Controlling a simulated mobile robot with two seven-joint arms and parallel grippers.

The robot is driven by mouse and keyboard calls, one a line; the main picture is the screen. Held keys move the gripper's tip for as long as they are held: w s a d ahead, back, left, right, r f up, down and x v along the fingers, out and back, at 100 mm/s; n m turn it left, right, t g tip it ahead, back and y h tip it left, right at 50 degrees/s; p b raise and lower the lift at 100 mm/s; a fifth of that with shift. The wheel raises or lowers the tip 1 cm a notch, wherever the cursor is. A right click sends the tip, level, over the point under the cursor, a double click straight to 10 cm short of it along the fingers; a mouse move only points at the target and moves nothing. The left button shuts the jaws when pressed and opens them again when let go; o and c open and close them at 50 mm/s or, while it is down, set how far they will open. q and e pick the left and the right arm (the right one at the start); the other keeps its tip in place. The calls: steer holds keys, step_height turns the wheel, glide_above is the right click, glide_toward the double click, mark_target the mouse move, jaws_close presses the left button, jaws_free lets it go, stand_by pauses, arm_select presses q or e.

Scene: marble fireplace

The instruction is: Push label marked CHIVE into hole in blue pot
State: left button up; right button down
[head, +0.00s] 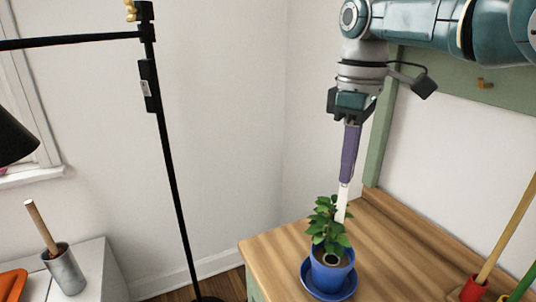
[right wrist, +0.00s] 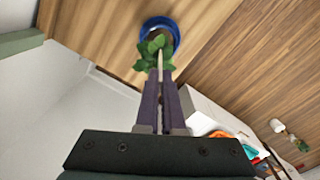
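The blue pot (head: 333,277) stands on a blue saucer (head: 328,296) on a wooden tabletop and holds a leafy green plant (head: 327,224). A small pale-rimmed hole (head: 331,260) shows in the soil at the pot's front. My right gripper (head: 346,182) points down with its purple fingers shut on a narrow white label (head: 342,203). The label is upright, behind and right of the leaves, and its lower end is hidden by them. No writing on it is legible. In the right wrist view the label (right wrist: 160,62) lies between the fingertips, toward the blue pot (right wrist: 171,25). My left gripper is not in view.
The wooden tabletop (head: 390,260) has free room around the pot. At right stand a red pot (head: 474,291) and sticks. A black floor lamp (head: 170,160) stands left. A grey holder (head: 64,270) sits on a white cabinet. A green frame (head: 383,130) rises behind the table.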

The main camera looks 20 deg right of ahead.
steer(key=b, duration=0.5)
glide_above(338, 221)
steer(key=shift+d+f, duration=0.1)
steer(key=shift+f, duration=2.9)
step_height(338, 221, down, 2)
steer(key=shift+f+b, duration=0.25)
steer(key=shift+b, duration=0.8)
steer(key=shift+f, duration=0.1)
steer(key=shift+f, duration=0.1)
steer(key=shift+f+b, duration=0.35)
steer(key=shift+b, duration=0.1)
steer(key=shift+f+b, duration=0.3)
steer(key=shift+f, duration=0.05)
steer(key=shift+f, duration=0.3)
steer(key=shift+f+b, duration=0.4)
steer(key=shift+b, duration=0.2)
